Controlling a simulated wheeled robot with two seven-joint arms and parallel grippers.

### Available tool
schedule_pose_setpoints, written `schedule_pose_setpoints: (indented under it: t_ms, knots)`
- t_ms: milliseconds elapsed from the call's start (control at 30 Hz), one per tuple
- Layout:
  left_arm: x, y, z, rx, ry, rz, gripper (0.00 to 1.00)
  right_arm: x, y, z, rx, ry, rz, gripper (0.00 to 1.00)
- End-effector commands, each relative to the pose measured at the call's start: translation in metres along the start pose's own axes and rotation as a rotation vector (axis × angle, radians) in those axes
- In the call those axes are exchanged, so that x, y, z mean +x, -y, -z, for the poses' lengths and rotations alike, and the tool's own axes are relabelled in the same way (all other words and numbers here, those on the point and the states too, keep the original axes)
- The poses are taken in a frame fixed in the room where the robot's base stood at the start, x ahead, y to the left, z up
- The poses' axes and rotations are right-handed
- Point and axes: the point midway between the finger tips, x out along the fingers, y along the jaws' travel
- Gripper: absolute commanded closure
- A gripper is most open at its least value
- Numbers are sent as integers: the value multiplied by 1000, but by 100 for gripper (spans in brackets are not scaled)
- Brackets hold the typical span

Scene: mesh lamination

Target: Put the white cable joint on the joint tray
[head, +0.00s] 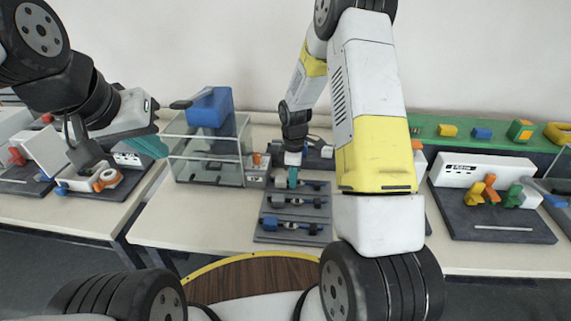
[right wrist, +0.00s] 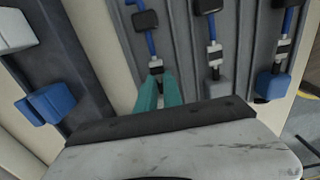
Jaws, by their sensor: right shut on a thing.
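The dark grey joint tray (head: 290,238) lies on the middle table, with several cable joints in its parallel rows. My right gripper (head: 292,178) is low over the tray's far row. In the right wrist view its teal fingers (right wrist: 159,90) are closed at the end of a cable joint (right wrist: 155,66) that lies along the tray's leftmost groove. The gripped end is hidden between the fingers; its white and black fitting and blue cable show beyond them. My left gripper (head: 152,147) hangs in the air at the left, away from the tray; its finger gap is not clear.
A glass-walled box (head: 212,165) with a blue block (head: 210,107) on top stands left of the tray. Workstations with coloured parts stand on the left (head: 100,187) and right (head: 490,222). A green shelf (head: 460,144) runs along the back right.

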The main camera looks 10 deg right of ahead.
Motion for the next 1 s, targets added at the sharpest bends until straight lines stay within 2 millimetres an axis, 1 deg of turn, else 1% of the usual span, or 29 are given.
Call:
schedule_pose_setpoints:
  t_ms: [200,233,300,333,633,733,867,1000]
  knots:
    - [0,0,0,0,0,0,100,3,0,0,0,0,1,100]
    - [0,0,0,0,0,0,100,3,0,0,0,0,1,86]
    - [0,0,0,0,0,0,100,2,0,0,0,0,0,72]
    - [0,0,0,0,0,0,100,2,0,0,0,0,0,68]
    - [0,0,0,0,0,0,100,2,0,0,0,0,0,68]
    - [0,0,0,0,0,0,100,-4,-1,0,0,-1,-2,68]
    - [0,0,0,0,0,0,100,-24,-1,0,0,-3,-5,68]
    - [0,0,0,0,0,0,100,-55,-2,0,1,-3,-6,68]
